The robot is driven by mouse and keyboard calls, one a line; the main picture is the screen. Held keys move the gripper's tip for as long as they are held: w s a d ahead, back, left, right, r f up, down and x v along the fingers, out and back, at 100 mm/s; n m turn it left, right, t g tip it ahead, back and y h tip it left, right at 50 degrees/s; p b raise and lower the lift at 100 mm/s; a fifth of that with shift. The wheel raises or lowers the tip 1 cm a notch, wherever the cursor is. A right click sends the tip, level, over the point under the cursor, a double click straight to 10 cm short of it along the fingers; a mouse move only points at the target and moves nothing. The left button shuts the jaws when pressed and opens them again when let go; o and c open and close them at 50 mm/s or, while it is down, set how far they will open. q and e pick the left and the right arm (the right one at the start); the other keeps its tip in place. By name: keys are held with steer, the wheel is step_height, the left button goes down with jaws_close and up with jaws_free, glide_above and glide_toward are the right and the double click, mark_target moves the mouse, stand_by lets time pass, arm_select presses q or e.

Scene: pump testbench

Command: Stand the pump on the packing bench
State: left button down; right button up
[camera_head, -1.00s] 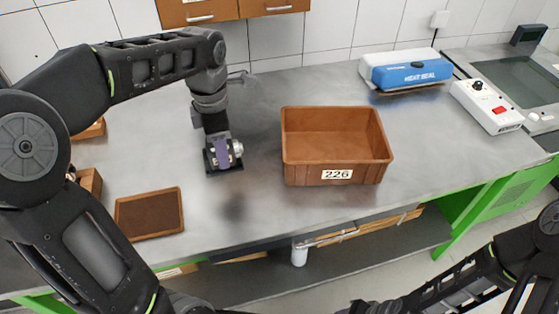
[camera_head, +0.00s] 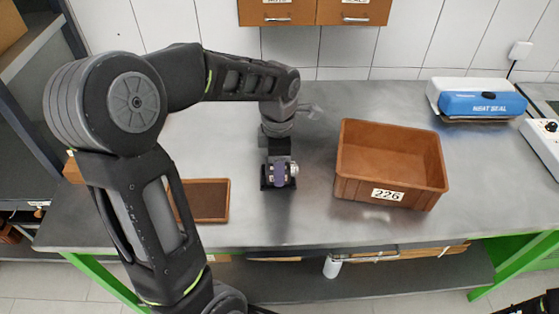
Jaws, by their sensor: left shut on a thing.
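The pump (camera_head: 280,175) is a small purple and dark body with a silver round end facing right. It is in my left gripper (camera_head: 277,165), which points down over the bench and is shut on it. The gripper covers the pump's upper part, and I cannot tell whether its underside touches the bench. The packing bench (camera_head: 300,225) is a grey metal top. Only a dark bit of my right arm shows at the bottom right corner; its gripper is out of view.
A brown bin labelled 226 (camera_head: 390,165) stands right of the pump. A shallow brown tray (camera_head: 210,201) lies to the left, partly behind my left arm. A blue and white heat sealer (camera_head: 480,102) is at the back right. The bench front below the pump is clear.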

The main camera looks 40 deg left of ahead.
arm_select(q)
steer(key=shift+f, duration=1.75)
steer(key=shift+f, duration=0.2)
steer(key=c, duration=0.6)
jaws_free()
steer(key=shift+c, duration=0.2)
steer(key=shift+r, duration=0.1)
step_height(320, 180, up, 12)
steer(key=shift+r, duration=0.1)
